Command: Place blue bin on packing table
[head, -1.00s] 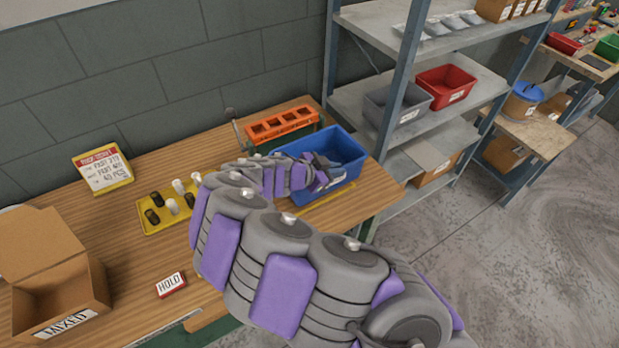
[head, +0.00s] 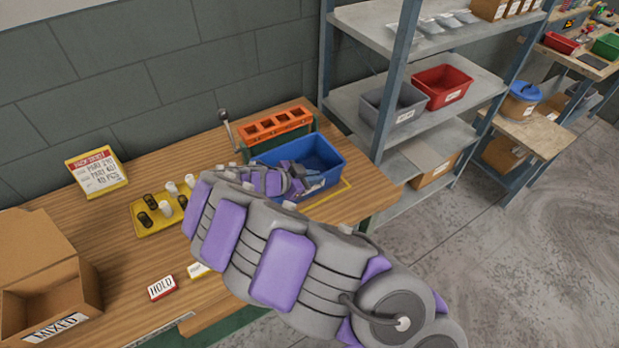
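The blue bin (head: 322,155) sits upright at the back right of the wooden packing table (head: 110,240). It appears to rest on the tabletop, beside a yellow outline that shows along its right and front. My gripper (head: 301,179) is at the bin's near left wall, touching or very close to it. My arm comes in from the lower right and hides part of the bin's near side. The fingertips are small and partly merged with the wall, so their grip is unclear.
An orange slotted rack (head: 277,122) stands right behind the bin, with a lever (head: 226,128) beside it. A yellow tray (head: 150,222) of small pegs, a sign (head: 96,172), a HOLD block (head: 162,288) and an open carton (head: 45,275) are leftward. Metal shelving (head: 385,110) stands right.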

